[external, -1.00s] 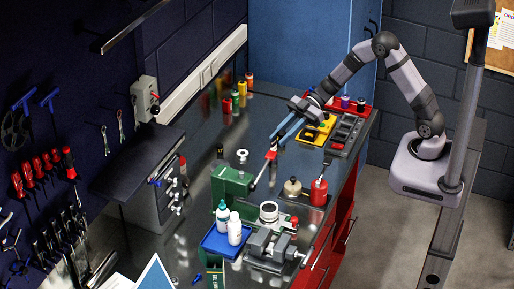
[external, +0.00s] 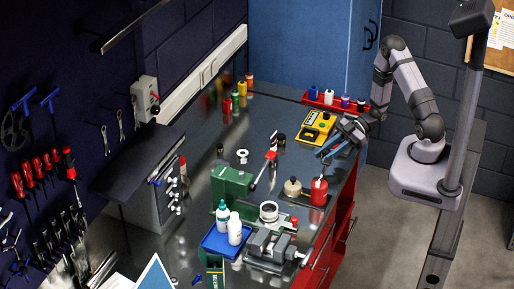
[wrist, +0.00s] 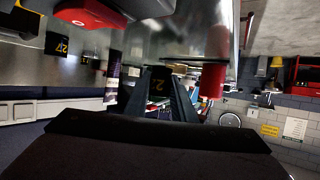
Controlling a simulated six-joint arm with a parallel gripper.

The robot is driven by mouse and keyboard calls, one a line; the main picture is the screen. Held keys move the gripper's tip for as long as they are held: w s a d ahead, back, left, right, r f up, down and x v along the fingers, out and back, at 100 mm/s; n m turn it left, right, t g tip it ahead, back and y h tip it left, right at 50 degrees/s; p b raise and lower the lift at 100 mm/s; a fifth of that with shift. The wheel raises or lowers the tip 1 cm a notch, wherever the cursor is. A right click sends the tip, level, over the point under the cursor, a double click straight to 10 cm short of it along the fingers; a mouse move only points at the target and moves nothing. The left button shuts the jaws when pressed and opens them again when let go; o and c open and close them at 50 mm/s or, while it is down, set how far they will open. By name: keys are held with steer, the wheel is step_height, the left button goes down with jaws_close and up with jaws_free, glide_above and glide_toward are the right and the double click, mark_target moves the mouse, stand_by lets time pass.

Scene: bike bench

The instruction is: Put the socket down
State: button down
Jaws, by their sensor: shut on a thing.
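My gripper (external: 327,154) is at the right part of the bench, above and behind the red can (external: 318,192). Its blue fingers point down and to the left. In the wrist view my gripper (wrist: 162,74) is shut on a dark socket (wrist: 158,84) with a yellow number, seen between the two fingers. In the external view I cannot make out the held socket. Another dark socket-like piece with a yellow number (wrist: 57,44) shows at the upper left of the wrist view. The grey tray is mostly hidden behind my gripper and wrist in the external view.
A yellow box (external: 318,127) lies behind my gripper, with a red rack of bottles (external: 335,102) beyond it. A small brass-coloured can (external: 292,187) stands beside the red can. A dark cylinder (external: 280,139) stands left of the yellow box. The bench's right edge is close to my gripper.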

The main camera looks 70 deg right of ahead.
step_height(320, 180, up, 11)
steer(key=shift+w+r, duration=0.1)
steer(key=shift+m+t+h, duration=0.5)
steer(key=shift+m+t, duration=0.1)
steer(key=shift+m, duration=0.1)
steer(key=w+d+f+b, duration=0.2)
steer(key=w, duration=0.4)
steer(key=w+d+f+b, duration=0.2)
steer(key=w+b, duration=0.1)
steer(key=w, duration=0.4)
steer(key=w+d+f+b, duration=0.1)
steer(key=w+d+b, duration=0.1)
steer(key=w, duration=0.5)
steer(key=shift+d+f+b, duration=0.2)
steer(key=shift+f+b, duration=0.2)
steer(key=shift+b, duration=0.35)
steer(key=w+r+m+t+h+b, duration=0.15)
steer(key=w+b, duration=0.25)
steer(key=w, duration=0.7)
step_height(320, 180, up, 4)
steer(key=m+h+b, duration=0.1)
steer(key=b, duration=0.2)
glide_above(233, 139)
steer(key=shift+t, duration=0.25)
steer(key=shift+w+f, duration=0.1)
steer(key=shift+f, duration=7.25)
steer(key=c, duration=1.5)
jaws_free()
steer(key=shift+f, duration=0.15)
